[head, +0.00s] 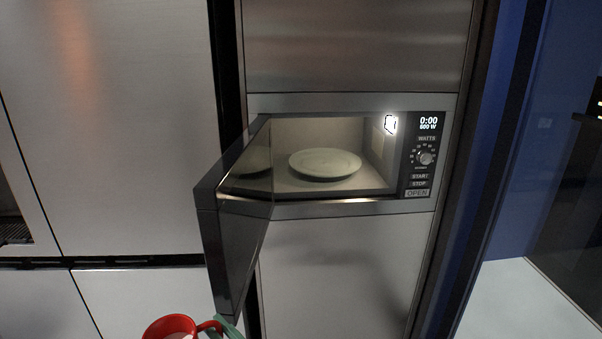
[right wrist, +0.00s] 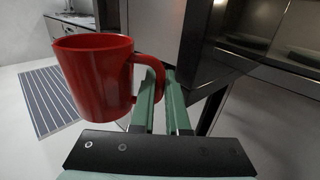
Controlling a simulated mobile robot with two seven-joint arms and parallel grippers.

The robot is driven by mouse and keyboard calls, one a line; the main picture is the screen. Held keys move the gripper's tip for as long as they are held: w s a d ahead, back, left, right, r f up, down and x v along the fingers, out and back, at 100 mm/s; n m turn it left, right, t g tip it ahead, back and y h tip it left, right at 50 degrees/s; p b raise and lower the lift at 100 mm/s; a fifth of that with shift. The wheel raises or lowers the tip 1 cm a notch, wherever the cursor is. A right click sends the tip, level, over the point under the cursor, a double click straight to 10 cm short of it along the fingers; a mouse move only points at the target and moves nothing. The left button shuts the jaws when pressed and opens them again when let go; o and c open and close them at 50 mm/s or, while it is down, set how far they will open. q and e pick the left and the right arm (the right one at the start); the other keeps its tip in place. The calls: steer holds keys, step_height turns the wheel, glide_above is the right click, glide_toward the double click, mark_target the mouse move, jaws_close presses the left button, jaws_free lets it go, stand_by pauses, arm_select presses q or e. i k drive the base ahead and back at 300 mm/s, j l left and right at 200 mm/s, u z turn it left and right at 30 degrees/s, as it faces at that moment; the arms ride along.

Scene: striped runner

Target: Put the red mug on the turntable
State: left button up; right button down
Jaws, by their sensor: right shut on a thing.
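The red mug (head: 168,325) shows at the bottom edge of the head view, below the open microwave door. In the right wrist view the mug (right wrist: 95,75) is upright, with its handle between the green fingers of my right gripper (right wrist: 165,90). My right gripper (head: 228,327) is shut on the handle and mostly cut off in the head view. The turntable (head: 325,164) is a pale round plate inside the lit microwave, and its top looks empty. My left gripper is in neither view.
The microwave (head: 350,103) has its dark door (head: 238,225) swung open to the left, close to my right gripper and the mug. Steel panels surround it. A striped runner (right wrist: 45,100) lies on the floor in the right wrist view.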

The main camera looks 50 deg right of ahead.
mark_target(330, 161)
steer(key=l+z, duration=0.35)
steer(key=l, duration=0.25)
steer(key=i+l, duration=0.15)
steer(key=l, duration=0.2)
steer(key=i+l, duration=0.15)
steer(key=l, duration=0.2)
